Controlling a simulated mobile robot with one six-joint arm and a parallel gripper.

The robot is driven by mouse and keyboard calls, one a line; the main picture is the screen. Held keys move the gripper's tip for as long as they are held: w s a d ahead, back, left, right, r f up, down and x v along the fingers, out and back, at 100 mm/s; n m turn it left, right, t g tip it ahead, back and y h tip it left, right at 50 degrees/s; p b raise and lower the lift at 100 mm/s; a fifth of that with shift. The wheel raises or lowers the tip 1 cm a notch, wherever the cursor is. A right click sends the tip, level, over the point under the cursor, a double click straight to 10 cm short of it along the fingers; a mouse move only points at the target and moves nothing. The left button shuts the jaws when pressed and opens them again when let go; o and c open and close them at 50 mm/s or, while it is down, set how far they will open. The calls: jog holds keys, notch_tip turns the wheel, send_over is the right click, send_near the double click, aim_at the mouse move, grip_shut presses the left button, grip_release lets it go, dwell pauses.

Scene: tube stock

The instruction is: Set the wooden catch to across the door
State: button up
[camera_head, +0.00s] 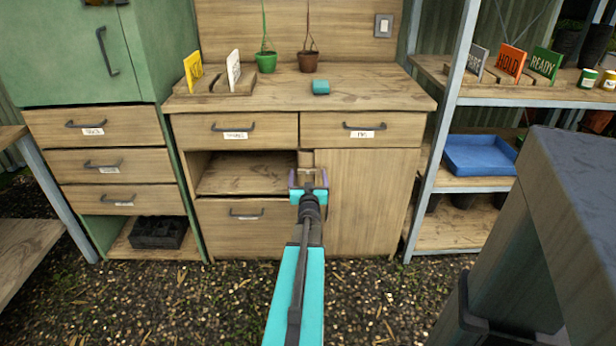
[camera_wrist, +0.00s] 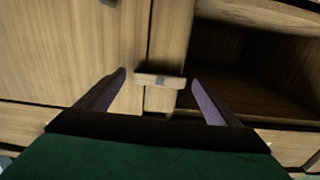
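The wooden catch (camera_wrist: 147,80) is a short pale bar with a grey pivot at its middle. In the wrist view it lies level across the post, one end over the edge of the door (camera_wrist: 75,45). The door (camera_head: 375,200) is flat against the cabinet front in the head view. My gripper (camera_head: 308,174) is open in front of the post. Its purple fingers stand on either side of the catch's ends in the wrist view, with a visible gap at each side. The gripper hides the catch in the head view.
An open compartment (camera_head: 245,180) is beside the post, with drawers above and below. A shelf rack with a blue tray (camera_head: 480,155) stands at right. A grey post-like block (camera_head: 560,200) fills the right foreground.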

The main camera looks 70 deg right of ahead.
dwell(0.3)
jog(key=p+v, duration=0.7)
jog(key=v, duration=0.6)
jog(key=shift+s+a, duration=0.2)
jog(key=shift+a, duration=0.05)
dwell(0.6)
jog(key=shift+a, duration=0.1)
dwell(0.5)
